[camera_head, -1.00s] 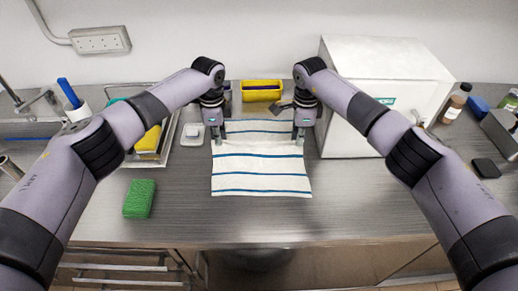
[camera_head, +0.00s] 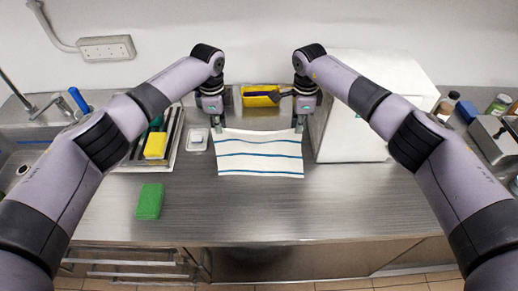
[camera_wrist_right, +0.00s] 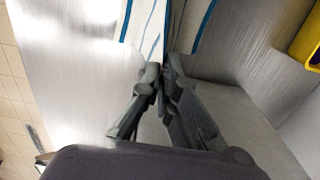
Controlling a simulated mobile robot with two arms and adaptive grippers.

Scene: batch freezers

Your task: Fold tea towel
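The white tea towel (camera_head: 260,163) with blue stripes is in the middle of the steel counter in the head view. My left gripper (camera_head: 219,127) is at its far left corner and appears shut on it. My right gripper (camera_head: 299,126) is shut on its far right corner. In the right wrist view the fingertips (camera_wrist_right: 160,74) are together at the towel (camera_wrist_right: 148,28). The towel spans between the grippers, its near edge towards the counter front. How much of its underside touches the counter is hidden.
A white box (camera_head: 345,140) stands close to the right of my right gripper. A yellow container (camera_head: 260,98) is behind the towel. A small white dish (camera_head: 197,140), a rack with a yellow sponge (camera_head: 156,145) and a green sponge (camera_head: 149,201) are left.

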